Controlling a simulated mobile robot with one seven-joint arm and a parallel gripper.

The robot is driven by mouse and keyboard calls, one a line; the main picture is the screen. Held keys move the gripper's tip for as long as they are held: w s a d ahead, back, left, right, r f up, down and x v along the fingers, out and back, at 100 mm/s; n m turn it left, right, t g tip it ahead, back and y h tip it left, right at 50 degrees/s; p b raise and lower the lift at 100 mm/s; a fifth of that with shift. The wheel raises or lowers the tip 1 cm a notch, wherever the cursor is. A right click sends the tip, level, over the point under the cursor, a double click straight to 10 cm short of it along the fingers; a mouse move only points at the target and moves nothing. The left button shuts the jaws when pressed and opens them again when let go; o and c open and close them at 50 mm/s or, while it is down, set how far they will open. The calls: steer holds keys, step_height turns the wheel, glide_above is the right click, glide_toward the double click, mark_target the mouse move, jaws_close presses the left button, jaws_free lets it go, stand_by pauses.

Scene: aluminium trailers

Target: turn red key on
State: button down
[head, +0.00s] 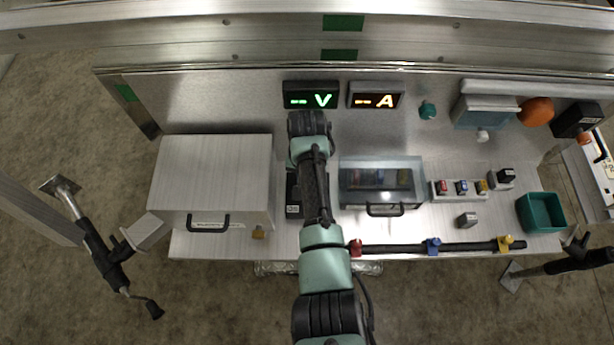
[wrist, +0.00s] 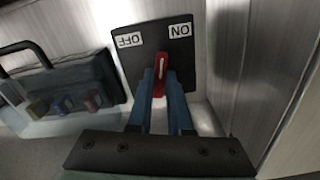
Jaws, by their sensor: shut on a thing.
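The red key (wrist: 162,62) stands out from a black switch panel (wrist: 135,60) in the wrist view. The panel carries white OFF and ON labels, upside down in this view, OFF at left and ON at right. The key points between the two labels, nearly upright in the picture. My gripper (wrist: 161,84) has its two blue fingers on either side of the key and is shut on it. In the head view my arm covers the key and my gripper; only part of the black switch box (head: 293,195) shows beside the arm.
A metal box (head: 213,170) with a handle stands left of my arm. A clear-lidded case (head: 382,180) stands close on the right, and also shows in the wrist view (wrist: 70,85). Two displays at the back read "-- V" (head: 311,95) and "-- A" (head: 376,95).

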steer(key=m+p, duration=0.1)
steer(key=m, duration=0.4)
steer(key=shift+m, duration=0.4)
steer(key=shift+p, duration=0.3)
steer(key=c, duration=0.8)
jaws_free()
steer(key=shift+c, duration=0.2)
steer(key=shift+r, duration=0.1)
step_height(320, 180, up, 13)
steer(key=p, duration=0.1)
